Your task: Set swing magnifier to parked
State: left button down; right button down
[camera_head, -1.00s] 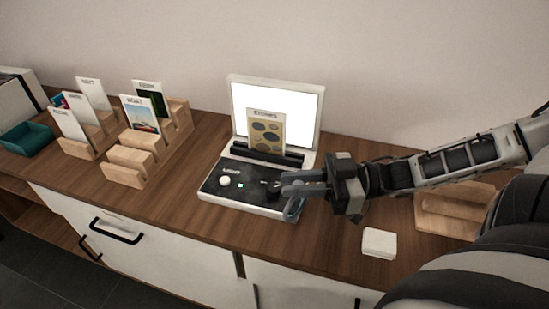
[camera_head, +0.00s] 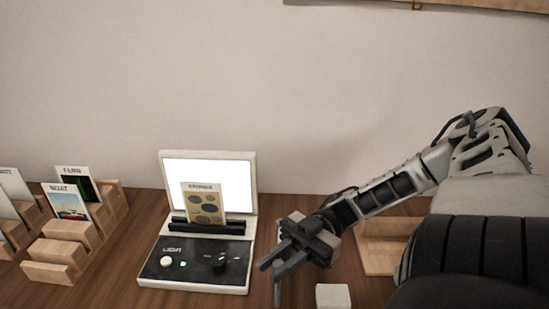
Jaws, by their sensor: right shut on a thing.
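The light box (camera_head: 212,272) stands on the wooden top with its bright screen (camera_head: 240,184) upright, a card (camera_head: 204,203) in front of the screen, and a dark panel with a white button and a black knob (camera_head: 219,264). My right gripper (camera_head: 269,268) is just right of the box's front right edge. It is shut on a thin grey part (camera_head: 278,291), seemingly the swing magnifier, which hangs below the fingers near the box's side. Its lens is hard to make out, and the fingers hide part of it. My left gripper is not in view.
Wooden stepped card stands (camera_head: 66,250) with picture cards are at the left. A small white block (camera_head: 333,296) lies right of my gripper, near the bottom edge. A wooden tray (camera_head: 375,258) is behind my right arm. A wall rises behind.

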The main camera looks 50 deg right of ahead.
jog(key=c, duration=1.4)
grip_release()
jog(key=shift+s, duration=0.1)
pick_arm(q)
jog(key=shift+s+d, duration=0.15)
pick_arm(e)
jog(key=shift+d, duration=0.1)
jog(key=shift+d, duration=0.1)
pick_arm(q)
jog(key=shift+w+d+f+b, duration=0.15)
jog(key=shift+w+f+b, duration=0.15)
jog(key=shift+b, duration=0.95)
pick_arm(e)
jog(key=d, duration=0.5)
jog(key=s+d, duration=0.1)
jog(key=d, duration=0.4)
jog(key=s+d, duration=0.1)
jog(key=d, duration=0.4)
jog(key=shift+s+d, duration=0.15)
jog(key=shift+d, duration=0.15)
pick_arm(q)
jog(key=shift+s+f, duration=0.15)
